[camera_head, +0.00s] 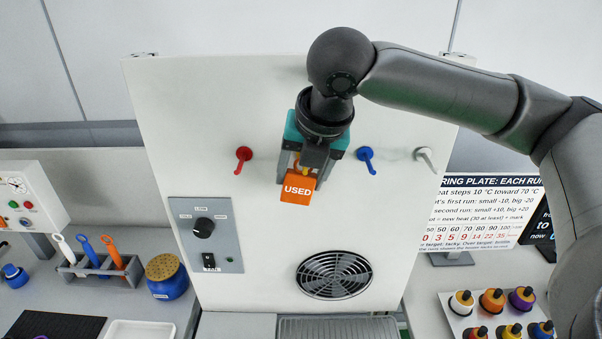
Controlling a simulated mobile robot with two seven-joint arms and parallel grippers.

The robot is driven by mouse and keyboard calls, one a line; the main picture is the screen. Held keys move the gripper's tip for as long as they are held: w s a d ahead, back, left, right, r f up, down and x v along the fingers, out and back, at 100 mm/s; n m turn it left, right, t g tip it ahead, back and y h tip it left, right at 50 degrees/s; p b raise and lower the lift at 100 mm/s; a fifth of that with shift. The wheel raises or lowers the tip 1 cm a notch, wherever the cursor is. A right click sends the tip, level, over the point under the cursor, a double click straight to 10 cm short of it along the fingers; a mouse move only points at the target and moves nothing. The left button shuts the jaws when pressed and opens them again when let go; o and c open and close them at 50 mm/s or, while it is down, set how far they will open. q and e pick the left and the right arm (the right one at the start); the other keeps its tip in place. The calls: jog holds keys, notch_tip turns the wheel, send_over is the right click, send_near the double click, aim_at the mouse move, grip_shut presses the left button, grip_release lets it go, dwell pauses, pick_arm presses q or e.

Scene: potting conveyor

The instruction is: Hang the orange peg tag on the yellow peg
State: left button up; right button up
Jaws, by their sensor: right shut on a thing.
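The orange peg tag (298,190), a square block marked "USED", is in front of the white upright panel. My right gripper (308,170) is shut on it from above, its arm coming in from the right. A small bit of yellow, likely the yellow peg (304,171), shows just above the tag between the fingers. The gripper and tag hide most of it. I cannot tell whether the tag hangs on the peg or is only in front of it. My left gripper is not in view.
A red peg (243,155) is to the left on the panel; a blue peg (366,156) and a white peg (424,155) are to the right. Below are a control box (206,235) and a round vent (335,274). A tool rack (95,268) stands left, bottles on a tray (457,318) right.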

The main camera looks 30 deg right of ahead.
jog(key=o, duration=1.4)
jog(key=shift+f, duration=0.1)
jog(key=shift+o, duration=0.2)
jog(key=p+v, duration=0.1)
jog(key=v, duration=1.4)
jog(key=shift+r, duration=0.2)
